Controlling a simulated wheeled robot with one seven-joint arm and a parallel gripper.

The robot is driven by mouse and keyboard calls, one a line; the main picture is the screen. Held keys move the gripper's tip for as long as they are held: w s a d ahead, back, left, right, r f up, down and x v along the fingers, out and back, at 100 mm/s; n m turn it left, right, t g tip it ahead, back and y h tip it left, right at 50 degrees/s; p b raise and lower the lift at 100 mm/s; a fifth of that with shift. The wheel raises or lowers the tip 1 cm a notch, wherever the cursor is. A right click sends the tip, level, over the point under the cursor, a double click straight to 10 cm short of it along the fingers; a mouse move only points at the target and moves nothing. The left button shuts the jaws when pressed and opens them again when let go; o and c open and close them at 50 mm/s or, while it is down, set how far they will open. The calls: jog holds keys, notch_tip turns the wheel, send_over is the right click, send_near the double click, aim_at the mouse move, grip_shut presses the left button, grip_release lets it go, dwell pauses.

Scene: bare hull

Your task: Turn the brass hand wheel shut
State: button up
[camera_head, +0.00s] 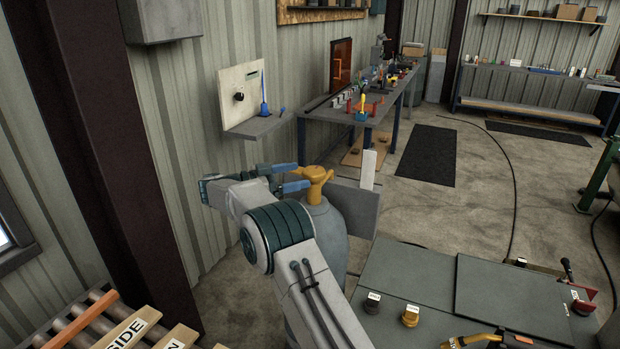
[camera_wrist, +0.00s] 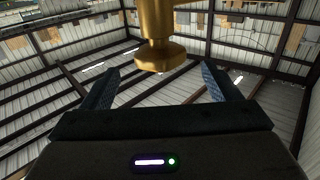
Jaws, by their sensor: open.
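In the wrist view, a brass part with a round flange (camera_wrist: 160,50) comes down between and beyond the two fingertips of my gripper (camera_wrist: 161,69). The fingers are spread wide, with clear gaps on both sides, and appear to touch nothing. The cylinder's lower left side is hidden by my arm.
A wall shelf (camera_head: 262,127) holds a blue item. A long workbench (camera_head: 375,100) runs behind. Floor beyond is open.

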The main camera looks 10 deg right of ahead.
jog(key=s+a+b, duration=0.1)
jog(key=a, duration=0.6)
jog(key=shift+s+a, duration=0.2)
jog(key=shift+a, duration=0.15)
